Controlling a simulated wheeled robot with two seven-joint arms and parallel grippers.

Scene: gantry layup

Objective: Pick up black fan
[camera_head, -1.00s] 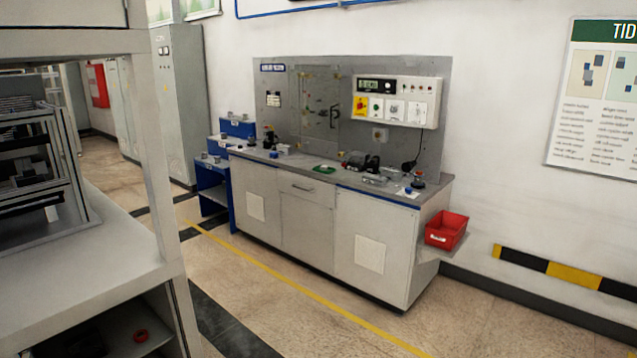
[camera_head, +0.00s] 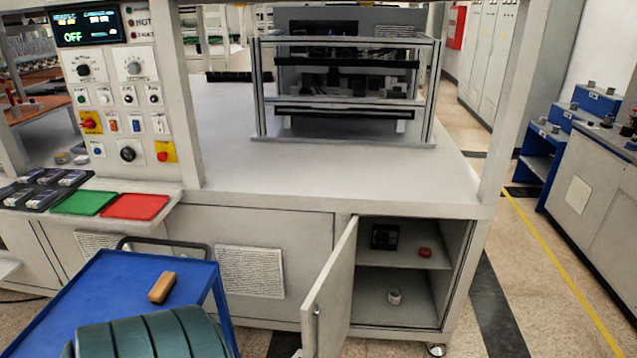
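A small black square object (camera_head: 384,236), which looks like the black fan, stands on the upper shelf inside the open cabinet under the workbench. It is at the left of the shelf, and its details are dark. Neither of my grippers is in view.
The cabinet door (camera_head: 330,290) stands open toward me. A red round item (camera_head: 425,253) is right of the fan; a small white item (camera_head: 394,297) is below. A blue cart (camera_head: 110,285) with a brown block (camera_head: 161,287) stands left. Floor is free at right.

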